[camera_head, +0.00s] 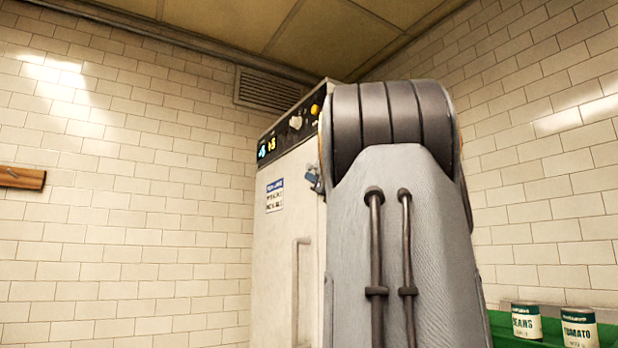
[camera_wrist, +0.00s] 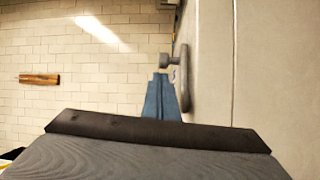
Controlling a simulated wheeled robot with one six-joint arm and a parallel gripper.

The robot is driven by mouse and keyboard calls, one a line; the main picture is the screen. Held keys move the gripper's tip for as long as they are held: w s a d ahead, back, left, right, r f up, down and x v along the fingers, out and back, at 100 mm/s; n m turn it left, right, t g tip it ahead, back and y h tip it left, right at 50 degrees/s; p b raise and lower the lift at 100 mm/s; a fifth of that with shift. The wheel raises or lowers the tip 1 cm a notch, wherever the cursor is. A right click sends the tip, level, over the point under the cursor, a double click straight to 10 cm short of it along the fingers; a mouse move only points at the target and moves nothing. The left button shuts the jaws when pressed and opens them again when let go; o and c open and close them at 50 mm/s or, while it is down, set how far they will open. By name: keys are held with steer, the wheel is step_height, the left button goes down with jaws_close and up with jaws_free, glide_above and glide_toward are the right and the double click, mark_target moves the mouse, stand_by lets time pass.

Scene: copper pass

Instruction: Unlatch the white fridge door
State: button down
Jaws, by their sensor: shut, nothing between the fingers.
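The white fridge (camera_head: 277,225) stands against the tiled wall, with a pale vertical bar handle (camera_head: 297,285) on its door. My arm hides its right part. A small blue-grey piece shows at the door's upper right beside my arm; I cannot tell if it is latch or gripper. In the wrist view the door face (camera_wrist: 212,65) runs along the right, with a grey metal latch-like lever (camera_wrist: 183,75) standing out from it. My blue gripper (camera_wrist: 160,78) is shut and empty, its tips close beside the lever. I cannot tell whether they touch.
A dark control panel (camera_head: 288,132) with knobs tops the fridge, below a wall vent (camera_head: 268,90). A wooden bar (camera_head: 22,178) is on the left wall. Cans (camera_head: 526,322) stand by a green surface at lower right. The space left of the fridge looks clear.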

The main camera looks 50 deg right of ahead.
steer(key=v, duration=0.5)
stand_by(0.5)
